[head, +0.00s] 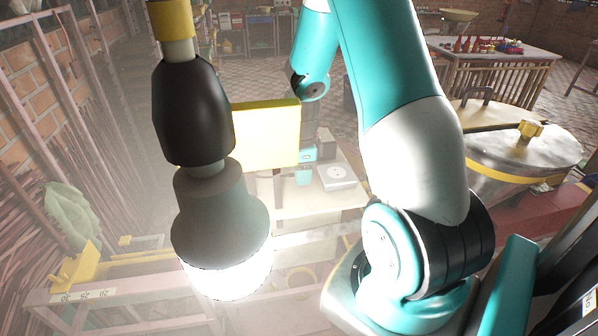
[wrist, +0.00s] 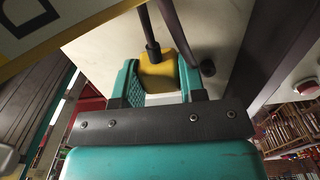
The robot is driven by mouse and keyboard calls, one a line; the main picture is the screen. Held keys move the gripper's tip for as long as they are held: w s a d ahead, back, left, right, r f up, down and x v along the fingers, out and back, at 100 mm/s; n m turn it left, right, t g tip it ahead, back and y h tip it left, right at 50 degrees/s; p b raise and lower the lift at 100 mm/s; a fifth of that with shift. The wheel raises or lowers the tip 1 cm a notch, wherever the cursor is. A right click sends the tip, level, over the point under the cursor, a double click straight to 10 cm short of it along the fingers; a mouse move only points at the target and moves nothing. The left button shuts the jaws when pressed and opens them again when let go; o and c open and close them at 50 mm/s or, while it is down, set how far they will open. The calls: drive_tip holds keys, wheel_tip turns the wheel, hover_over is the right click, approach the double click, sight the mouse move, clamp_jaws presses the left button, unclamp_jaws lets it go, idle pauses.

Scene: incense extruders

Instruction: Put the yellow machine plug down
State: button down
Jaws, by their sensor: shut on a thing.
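The yellow machine plug (wrist: 158,74) is a small yellow block with a dark cable rising from it in the wrist view. My gripper (wrist: 158,80) is shut on it, with one teal finger on each side. A pale flat surface (wrist: 105,55) lies beyond the plug. I cannot tell whether the plug touches it. In the head view, teal parts of my gripper (head: 305,165) show small beyond the lamp, over or near a pale table (head: 300,207). The plug is not clearly visible there.
A lit hanging lamp (head: 222,225) and a yellow panel (head: 266,136) block part of the head view. A pale square device (head: 337,177) sits on the table. A large lidded metal vat (head: 520,155) stands at right. Dark bars flank the gripper in the wrist view.

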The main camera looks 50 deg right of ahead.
drive_tip(key=shift+f+b, duration=0.45)
drive_tip(key=shift+f, duration=0.15)
drive_tip(key=c, duration=0.7)
unclamp_jaws()
